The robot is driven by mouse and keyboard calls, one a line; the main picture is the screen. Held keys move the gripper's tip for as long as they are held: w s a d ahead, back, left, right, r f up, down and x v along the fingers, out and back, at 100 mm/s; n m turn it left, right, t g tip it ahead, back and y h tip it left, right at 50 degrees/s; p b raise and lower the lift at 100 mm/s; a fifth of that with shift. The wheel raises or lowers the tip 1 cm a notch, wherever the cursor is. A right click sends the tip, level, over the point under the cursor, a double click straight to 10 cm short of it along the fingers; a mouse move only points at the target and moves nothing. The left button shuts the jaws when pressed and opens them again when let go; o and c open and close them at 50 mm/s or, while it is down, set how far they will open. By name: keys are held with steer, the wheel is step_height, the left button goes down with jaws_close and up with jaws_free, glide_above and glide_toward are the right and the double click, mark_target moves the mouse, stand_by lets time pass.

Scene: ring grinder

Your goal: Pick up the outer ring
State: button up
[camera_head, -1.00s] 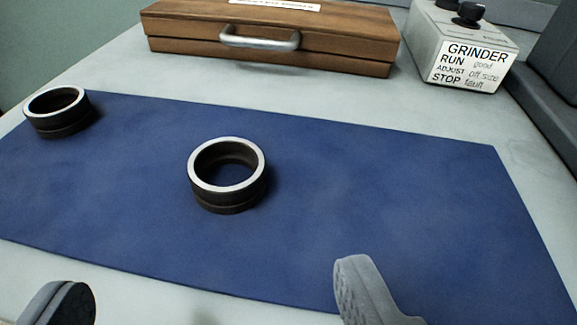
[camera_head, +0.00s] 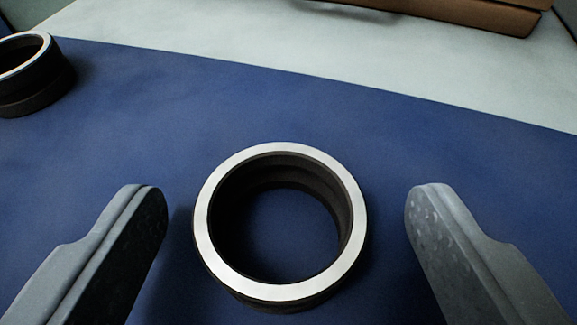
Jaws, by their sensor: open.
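A dark ring with a bright, flat top rim, the outer ring (camera_head: 209,244), lies flat on the blue mat (camera_head: 300,105). The mat shows through its open middle. My gripper (camera_head: 286,200) is open, with one grey finger to the left of this ring and one to the right. A gap shows between each finger and the ring, so neither appears to touch it. A second, similar ring (camera_head: 25,88) lies on the mat at the upper left, cut off by the picture edge. The frames do not tell the two rings apart by kind.
The pale bench top (camera_head: 400,70) shows beyond the mat's far edge. The wooden case (camera_head: 470,14) stands at the top right, mostly out of the picture. The mat between the two rings is clear.

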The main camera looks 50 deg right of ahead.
steer(key=shift+d+f, duration=0.1)
steer(key=c, duration=1.1)
steer(key=shift+c, duration=0.2)
